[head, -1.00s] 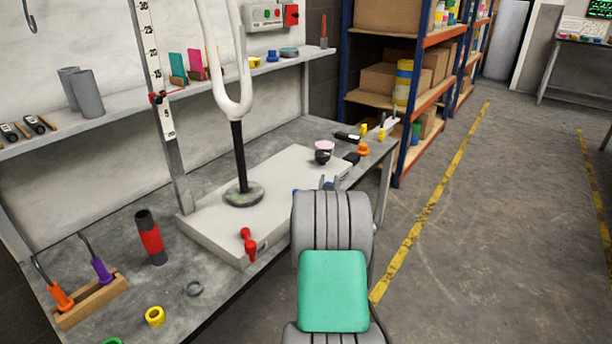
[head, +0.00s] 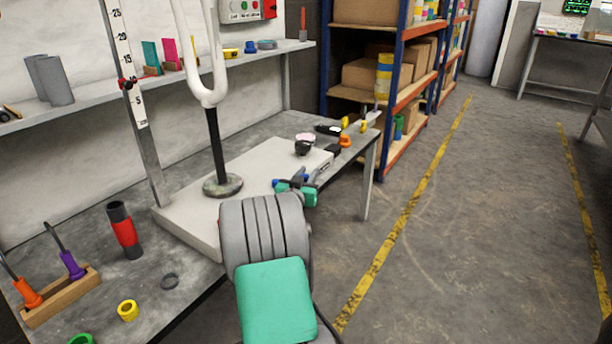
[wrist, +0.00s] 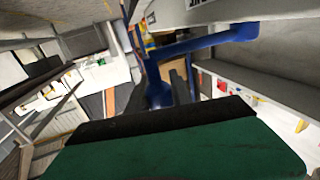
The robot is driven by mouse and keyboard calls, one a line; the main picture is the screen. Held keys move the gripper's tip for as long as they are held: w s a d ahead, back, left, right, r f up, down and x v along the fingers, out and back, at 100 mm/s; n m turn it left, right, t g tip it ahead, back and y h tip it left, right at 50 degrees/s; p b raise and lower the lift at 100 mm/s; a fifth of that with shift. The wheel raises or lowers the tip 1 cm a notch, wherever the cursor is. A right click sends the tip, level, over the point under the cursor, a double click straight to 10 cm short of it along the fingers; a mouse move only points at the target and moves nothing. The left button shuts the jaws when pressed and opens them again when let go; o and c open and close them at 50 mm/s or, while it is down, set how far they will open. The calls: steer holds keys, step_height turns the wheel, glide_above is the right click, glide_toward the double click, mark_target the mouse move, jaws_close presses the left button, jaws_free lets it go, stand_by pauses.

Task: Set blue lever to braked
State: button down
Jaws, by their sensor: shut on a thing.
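The blue lever (head: 278,183) shows in the head view as a small blue bit at the front edge of the pale block (head: 180,218), beside my gripper (head: 303,184). In the wrist view the blue lever (wrist: 205,43) is large. Its long arm slants up to the right from a rounded part between the two dark fingers of my gripper (wrist: 158,88). My gripper is shut on the lever. My own arm hides much of the block's front side, and the lever's mount is unclear.
A white fork (head: 207,95) stands on the block behind my arm. A black-and-red cylinder (head: 124,232), a yellow ring (head: 128,310) and a wooden tool holder (head: 60,300) are on the bench at left. A dark-capped object (head: 302,147) lies beyond my gripper. Floor at right is clear.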

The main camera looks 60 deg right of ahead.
steer(key=c, duration=1.1)
jaws_free()
steer(key=p+v, duration=0.1)
steer(key=v, duration=0.6)
steer(key=shift+s+a, duration=0.15)
steer(key=shift+a, duration=0.25)
